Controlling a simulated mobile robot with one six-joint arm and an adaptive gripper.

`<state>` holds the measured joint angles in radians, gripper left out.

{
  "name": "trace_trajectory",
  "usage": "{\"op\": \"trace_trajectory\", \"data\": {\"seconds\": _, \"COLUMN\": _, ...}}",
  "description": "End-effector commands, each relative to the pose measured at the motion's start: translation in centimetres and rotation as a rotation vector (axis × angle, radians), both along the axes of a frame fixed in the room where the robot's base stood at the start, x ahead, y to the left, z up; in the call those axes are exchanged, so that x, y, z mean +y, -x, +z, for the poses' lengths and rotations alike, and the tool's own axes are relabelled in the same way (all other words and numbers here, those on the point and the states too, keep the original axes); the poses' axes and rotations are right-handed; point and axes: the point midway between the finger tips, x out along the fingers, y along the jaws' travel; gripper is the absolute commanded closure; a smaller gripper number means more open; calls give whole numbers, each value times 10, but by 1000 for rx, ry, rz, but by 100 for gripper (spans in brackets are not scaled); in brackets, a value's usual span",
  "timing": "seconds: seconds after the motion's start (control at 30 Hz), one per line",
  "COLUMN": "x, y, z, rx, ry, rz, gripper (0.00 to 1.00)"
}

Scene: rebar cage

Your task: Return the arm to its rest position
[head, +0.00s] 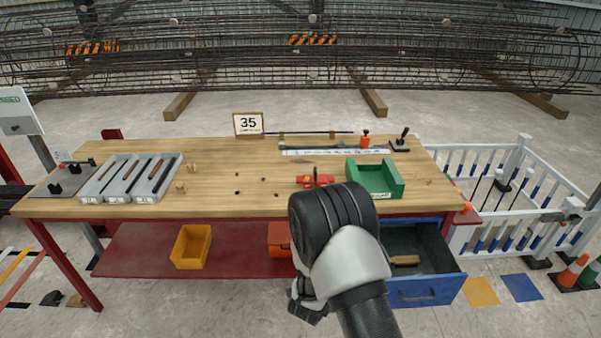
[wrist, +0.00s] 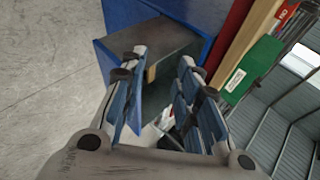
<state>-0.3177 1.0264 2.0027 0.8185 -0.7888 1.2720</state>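My gripper (head: 307,303) hangs low in front of the workbench in the head view, mostly hidden behind my own arm. In the wrist view my gripper (wrist: 161,62) has its two blue-padded fingers spread apart, with nothing held between them. The open blue drawer (head: 427,291) is to the right of my arm in the head view. It also shows beyond the fingertips in the wrist view (wrist: 118,47). A tan wooden-looking piece (head: 404,260) lies in the drawer.
The wooden workbench (head: 225,200) spans behind my arm. A green tray (head: 377,192) and a red tool (head: 315,180) are on it. A yellow bin (head: 190,246) and a partly hidden orange bin (head: 279,239) sit on the lower shelf. A white fence (head: 520,150) stands right.

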Motion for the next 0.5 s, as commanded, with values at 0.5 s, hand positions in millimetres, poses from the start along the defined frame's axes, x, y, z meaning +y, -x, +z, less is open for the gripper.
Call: {"op": "trace_trajectory", "data": {"seconds": 0.5, "x": 39, "y": 53, "z": 246, "rx": 203, "ry": 144, "rz": 755, "gripper": 70}}
